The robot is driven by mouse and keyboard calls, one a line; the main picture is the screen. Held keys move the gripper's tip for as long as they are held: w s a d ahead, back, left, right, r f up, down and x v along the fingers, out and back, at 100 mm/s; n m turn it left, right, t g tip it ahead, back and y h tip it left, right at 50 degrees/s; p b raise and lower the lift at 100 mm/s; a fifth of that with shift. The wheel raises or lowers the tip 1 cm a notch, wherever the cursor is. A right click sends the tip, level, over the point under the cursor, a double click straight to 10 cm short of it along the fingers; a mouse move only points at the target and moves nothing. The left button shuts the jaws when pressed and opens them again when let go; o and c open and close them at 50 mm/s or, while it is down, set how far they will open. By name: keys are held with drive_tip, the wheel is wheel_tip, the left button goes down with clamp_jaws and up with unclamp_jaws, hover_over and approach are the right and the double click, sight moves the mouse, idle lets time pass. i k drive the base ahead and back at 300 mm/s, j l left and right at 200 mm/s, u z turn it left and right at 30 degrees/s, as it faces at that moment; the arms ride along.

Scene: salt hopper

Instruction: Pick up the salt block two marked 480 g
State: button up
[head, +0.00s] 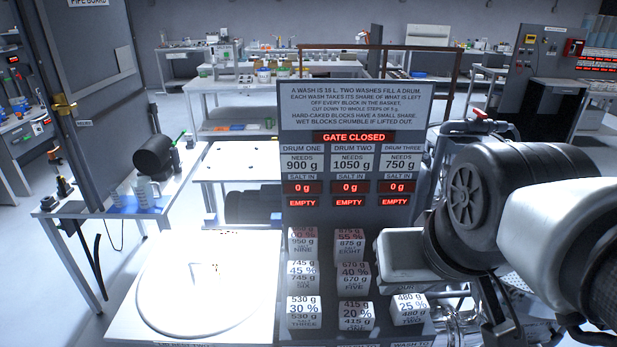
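The salt block two (410,309) is a whitish block marked 480 g and 25 %. It sits in the front row at the right of the block rack, below the sign panel, and nothing appears to grip it. My arm comes in from the right, with its large dark joint above and to the right of this block. Dark parts at the lower right, beside the block, may belong to my gripper (503,318). Its fingertips cannot be made out clearly, so its opening is unclear.
Other blocks stand close by: 415 g (355,315), 530 g (304,312), 670 g (354,278) and more behind. The sign panel (350,110) rises behind, reading GATE CLOSED. A round white lid (198,298) lies left.

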sight(410, 308)
drive_tip(key=u, duration=0.2)
drive_tip(key=j+z, duration=0.2)
drive_tip(key=j, duration=0.15)
drive_tip(key=l+z, duration=0.1)
drive_tip(key=l, duration=0.35)
drive_tip(key=i+l+z, duration=0.15)
drive_tip(key=l, duration=0.25)
drive_tip(key=i+l+z, duration=0.1)
drive_tip(key=l, duration=0.35)
drive_tip(key=i+l+z, duration=0.1)
drive_tip(key=l, duration=0.3)
